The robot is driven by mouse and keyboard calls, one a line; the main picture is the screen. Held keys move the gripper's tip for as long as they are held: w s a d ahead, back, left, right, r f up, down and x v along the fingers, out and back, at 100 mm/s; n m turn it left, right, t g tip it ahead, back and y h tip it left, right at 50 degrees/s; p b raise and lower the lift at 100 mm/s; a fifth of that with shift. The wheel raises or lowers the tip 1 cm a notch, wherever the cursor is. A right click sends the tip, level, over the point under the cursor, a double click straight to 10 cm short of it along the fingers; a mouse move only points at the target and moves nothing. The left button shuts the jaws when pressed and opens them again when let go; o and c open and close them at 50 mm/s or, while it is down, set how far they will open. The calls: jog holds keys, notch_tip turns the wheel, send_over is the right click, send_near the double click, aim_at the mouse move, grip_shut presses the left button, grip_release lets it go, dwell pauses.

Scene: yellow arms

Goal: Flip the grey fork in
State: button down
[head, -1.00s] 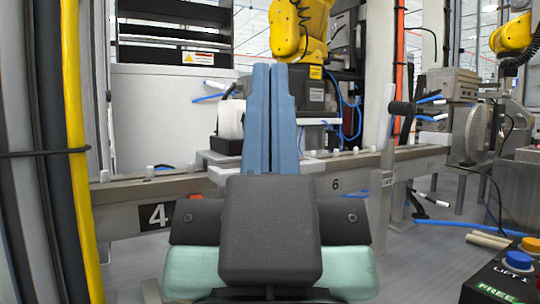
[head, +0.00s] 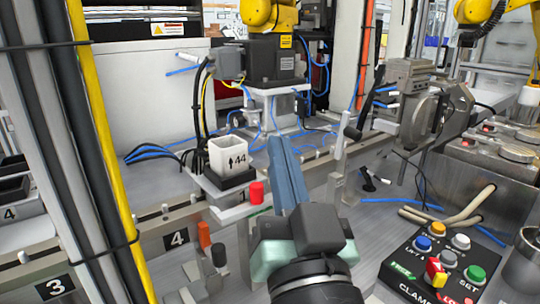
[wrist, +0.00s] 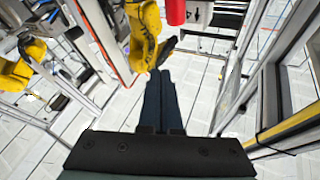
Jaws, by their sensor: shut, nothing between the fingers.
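A grey upright bar with a black handle (head: 352,132) stands by the rail, right of my gripper. It may be the grey fork, but I cannot tell for sure. My gripper (head: 281,142) has two long blue fingers pressed together, with nothing between them. It points away from me toward the rail, and appears apart from the bar in the picture. In the wrist view the shut fingers (wrist: 161,75) point up the picture, with a dark piece just beyond their tips that I cannot identify.
A white box marked 44 (head: 228,155) stands on a black base left of my fingers, near a red knob (head: 257,192). A button panel (head: 435,262) is at the lower right. A yellow arm (head: 268,12) hangs beyond. Grey rail (head: 180,215) crosses the view.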

notch_tip(320, 180, down, 3)
jog(key=d+m+g+y+p, duration=0.1)
jog(key=m+g+p, duration=0.15)
jog(key=p, duration=0.35)
jog(key=m+g+y+p, duration=0.25)
jog(key=m+p, duration=0.75)
jog(key=p, duration=0.9)
send_near(258, 195)
jog(key=v, duration=0.7)
jog(key=shift+s+r, duration=0.15)
jog(key=shift+r, duration=0.2)
jog(key=p+x, duration=0.3)
jog(key=x, duration=1)
jog(key=shift+f+p, duration=0.15)
jog(key=shift+p, duration=0.15)
jog(key=shift+w+a+f, duration=0.1)
jog(key=shift+w+a, duration=0.1)
jog(key=shift+w, duration=0.35)
